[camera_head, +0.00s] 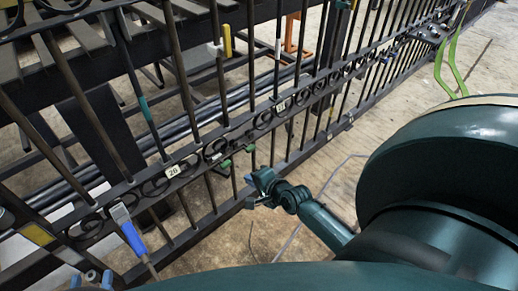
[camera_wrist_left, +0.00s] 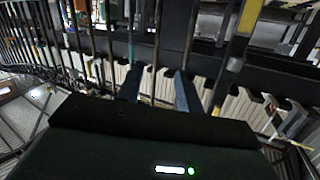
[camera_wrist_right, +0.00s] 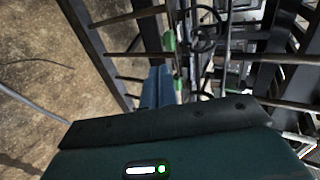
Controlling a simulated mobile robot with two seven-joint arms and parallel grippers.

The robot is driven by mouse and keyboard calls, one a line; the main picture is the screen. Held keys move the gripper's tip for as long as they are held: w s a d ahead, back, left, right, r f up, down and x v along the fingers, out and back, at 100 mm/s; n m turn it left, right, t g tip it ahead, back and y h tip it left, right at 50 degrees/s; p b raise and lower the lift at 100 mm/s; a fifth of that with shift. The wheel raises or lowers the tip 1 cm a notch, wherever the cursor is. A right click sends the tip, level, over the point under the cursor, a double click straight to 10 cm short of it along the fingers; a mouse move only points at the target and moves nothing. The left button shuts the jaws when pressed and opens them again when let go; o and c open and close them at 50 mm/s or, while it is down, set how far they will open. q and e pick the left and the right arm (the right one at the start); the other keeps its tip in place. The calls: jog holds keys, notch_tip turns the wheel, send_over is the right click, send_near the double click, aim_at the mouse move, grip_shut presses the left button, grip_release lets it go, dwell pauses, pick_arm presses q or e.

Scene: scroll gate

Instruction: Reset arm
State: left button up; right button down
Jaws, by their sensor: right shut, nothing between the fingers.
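A black metal gate with scroll work (camera_head: 205,157) runs diagonally across the head view. My right gripper (camera_head: 262,187) is in front of the gate's lower bars at mid picture, shut and empty. In the right wrist view its blue fingers (camera_wrist_right: 157,88) are together, close to the bars and a green piece. My left gripper (camera_head: 91,279) shows only in part at the bottom left edge of the head view.
A blue-handled tool (camera_head: 130,235) is at the gate's near left end. Number tags (camera_head: 173,171) sit on the scroll rail. Bright green bars (camera_head: 452,60) stand at the upper right. Open floor (camera_head: 400,110) lies right of the gate.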

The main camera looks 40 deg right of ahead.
pick_arm(q)
jog(key=shift+s+a+g+p, duration=0.15)
jog(key=shift+g+p, duration=0.15)
jog(key=shift+g, duration=0.2)
pick_arm(e)
jog(key=shift+v, duration=1.4)
